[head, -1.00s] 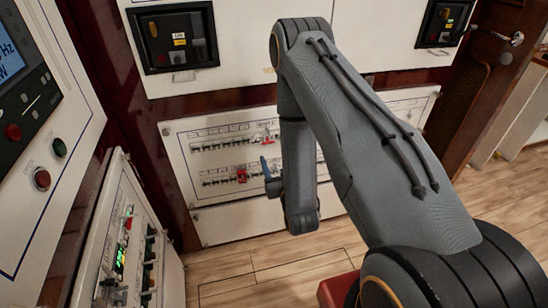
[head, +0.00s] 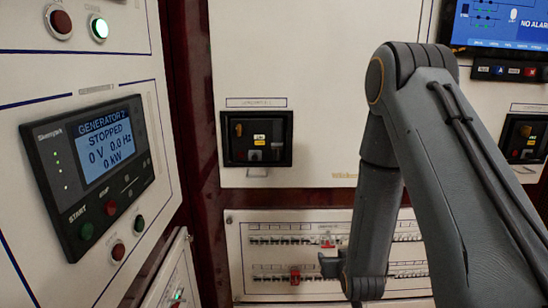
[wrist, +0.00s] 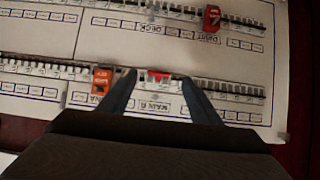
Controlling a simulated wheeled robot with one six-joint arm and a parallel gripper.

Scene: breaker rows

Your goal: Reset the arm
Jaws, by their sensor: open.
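My arm reaches down in front of a white breaker panel (head: 238,262) in the head view. My gripper (head: 331,266) is small there, right of a red block on the lower breaker row (head: 295,276). In the wrist view the open gripper (wrist: 158,80) has two bluish fingers spread before a breaker row, with nothing visible held between them. A red switch piece (wrist: 158,74) shows between the fingertips. An orange-red block (wrist: 104,79) is just left of the left finger. Contact cannot be told.
Another red block (wrist: 212,18) sits on the other row in the wrist view. In the head view a generator controller (head: 95,165) reading STOPPED is on the left cabinet. Black breaker units (head: 257,139) are above the panel. A screen (head: 505,22) is at upper right.

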